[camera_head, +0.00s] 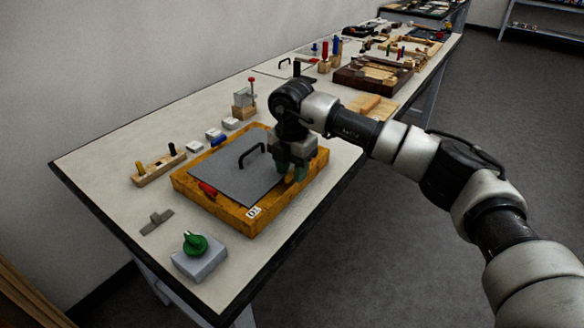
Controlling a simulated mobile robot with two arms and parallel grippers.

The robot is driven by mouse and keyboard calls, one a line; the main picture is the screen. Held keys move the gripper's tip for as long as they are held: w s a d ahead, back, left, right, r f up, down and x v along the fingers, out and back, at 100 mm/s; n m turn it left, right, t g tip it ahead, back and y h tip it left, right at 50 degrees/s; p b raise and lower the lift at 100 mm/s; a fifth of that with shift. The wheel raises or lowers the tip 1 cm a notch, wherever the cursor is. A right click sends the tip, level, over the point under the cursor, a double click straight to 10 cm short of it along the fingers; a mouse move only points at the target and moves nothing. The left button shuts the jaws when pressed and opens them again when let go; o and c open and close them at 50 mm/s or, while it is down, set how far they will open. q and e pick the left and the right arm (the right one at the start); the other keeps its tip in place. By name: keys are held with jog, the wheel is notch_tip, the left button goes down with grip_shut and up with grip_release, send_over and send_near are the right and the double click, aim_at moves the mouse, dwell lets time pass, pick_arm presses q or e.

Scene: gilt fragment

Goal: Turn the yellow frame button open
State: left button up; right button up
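The yellow wooden frame (232,218) lies flat on the table, with a grey panel (238,180) with a black handle set in it. My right gripper (291,172) points down over the frame's right side, with its dark green fingertips close to the rim. The fingers cover that part of the rim, so I cannot make out a yellow button there or whether they hold anything. A red piece (208,189) sits on the frame's near left side. A label marked 01 is on the near corner. My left gripper is not in view.
A grey box with a green knob (195,244) stands near the table's front corner. A grey T-shaped piece (157,220) and a wooden block with pegs (158,168) lie to the left. Small white blocks, a red-topped lever (252,88) and wooden trays lie beyond.

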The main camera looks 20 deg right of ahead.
aim_at(292, 172)
notch_tip(292, 172, up, 11)
dwell(0.6)
jog(key=shift+f, duration=0.15)
